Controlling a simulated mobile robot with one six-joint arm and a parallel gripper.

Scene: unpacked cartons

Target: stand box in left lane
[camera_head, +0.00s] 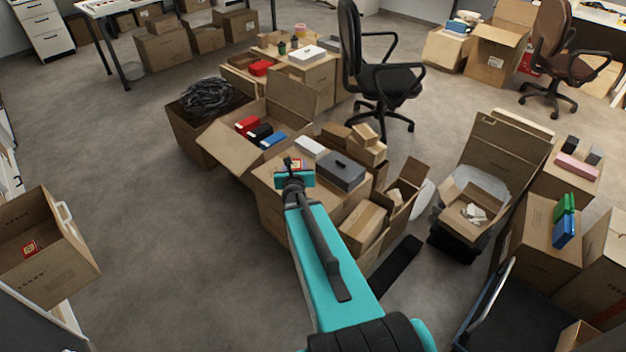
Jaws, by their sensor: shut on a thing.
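My gripper (295,176) is at the end of my teal arm, over the left part of a carton top (275,195) near the middle of the view. It is shut on a small red and yellow box (297,163), which shows just beyond it. The fingers and the lower part of the box are mostly hidden, so I cannot tell whether the box touches the carton top. Behind it, an open carton (222,150) holds a red, a black and a blue box side by side. I cannot make out which place is the left lane.
A grey box (340,172) and a white box (309,147) lie right of my gripper. Open cartons (362,222) crowd the right side. A black office chair (385,85) stands behind. A carton (45,255) with a red label is at left. The floor at left-centre is clear.

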